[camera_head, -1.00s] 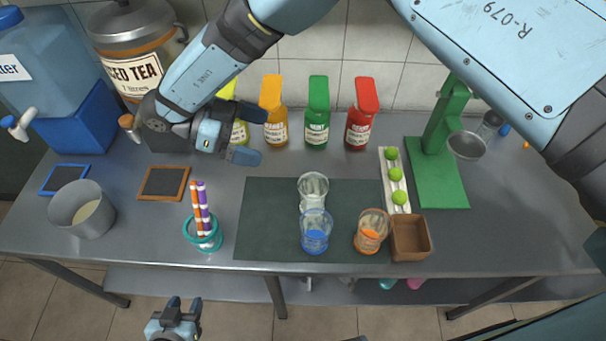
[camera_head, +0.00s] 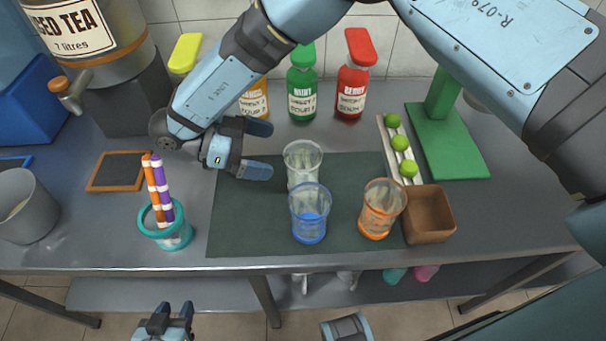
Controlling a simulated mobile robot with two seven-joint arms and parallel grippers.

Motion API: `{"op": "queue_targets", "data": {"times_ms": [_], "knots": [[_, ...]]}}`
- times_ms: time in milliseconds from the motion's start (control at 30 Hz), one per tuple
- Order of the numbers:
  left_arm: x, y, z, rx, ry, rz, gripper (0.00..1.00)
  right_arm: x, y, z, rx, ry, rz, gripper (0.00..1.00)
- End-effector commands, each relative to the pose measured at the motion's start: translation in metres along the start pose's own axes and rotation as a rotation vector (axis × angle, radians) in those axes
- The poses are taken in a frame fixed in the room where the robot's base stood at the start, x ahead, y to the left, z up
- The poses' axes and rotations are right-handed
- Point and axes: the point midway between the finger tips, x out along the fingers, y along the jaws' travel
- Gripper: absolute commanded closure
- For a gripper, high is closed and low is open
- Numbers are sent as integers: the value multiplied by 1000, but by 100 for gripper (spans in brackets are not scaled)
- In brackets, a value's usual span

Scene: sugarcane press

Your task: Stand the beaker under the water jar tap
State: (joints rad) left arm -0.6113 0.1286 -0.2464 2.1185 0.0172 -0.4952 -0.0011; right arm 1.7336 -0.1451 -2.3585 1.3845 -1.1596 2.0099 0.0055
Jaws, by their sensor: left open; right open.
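Three glass vessels stand upright on the dark mat (camera_head: 255,225): a clear one (camera_head: 303,165) at the back, a blue-tinted one (camera_head: 310,217) in front of it, and an orange-tinted one (camera_head: 379,212) to the right. I cannot tell which is the beaker. My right gripper (camera_head: 266,151) is open and empty, its fingers pointing right just left of the clear glass, apart from it. My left gripper (camera_head: 171,315) is open and empty at the bottom, in front of the table edge. The water jar's blue stand (camera_head: 25,105) shows at the upper left; its tap is out of view.
A tea dispenser (camera_head: 95,45) with a tap stands at the back left. A grey cup (camera_head: 25,210), a small slate (camera_head: 124,172) and a teal holder with striped straws (camera_head: 166,232) occupy the left. Bottles line the back; a brown box (camera_head: 428,214) and green stand (camera_head: 445,145) are at right.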

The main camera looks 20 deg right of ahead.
Motion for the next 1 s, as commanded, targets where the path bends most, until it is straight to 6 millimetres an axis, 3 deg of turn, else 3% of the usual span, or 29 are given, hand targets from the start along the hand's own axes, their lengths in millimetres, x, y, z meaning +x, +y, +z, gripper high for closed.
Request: {"op": "queue_targets", "data": {"times_ms": [100, 367, 633, 967, 1000], "knots": [[0, 0, 1, 1, 2, 0, 57, 21, 0, 0, -2, 0, 2, 0], [1, 0, 1, 2, 3, 0, 57, 41, -1, 0, -1, -1, 0, 0], [2, 0, 2, 5, 4, 0, 57, 80, -5, 1, -1, 0, 2, 0], [1, 0, 0, 5, 7, 0, 57, 86, -5, 1, 0, 0, -1, 0], [1, 0, 0, 5, 7, 0, 57, 86, -5, 1, 0, 0, -1, 9]]}}
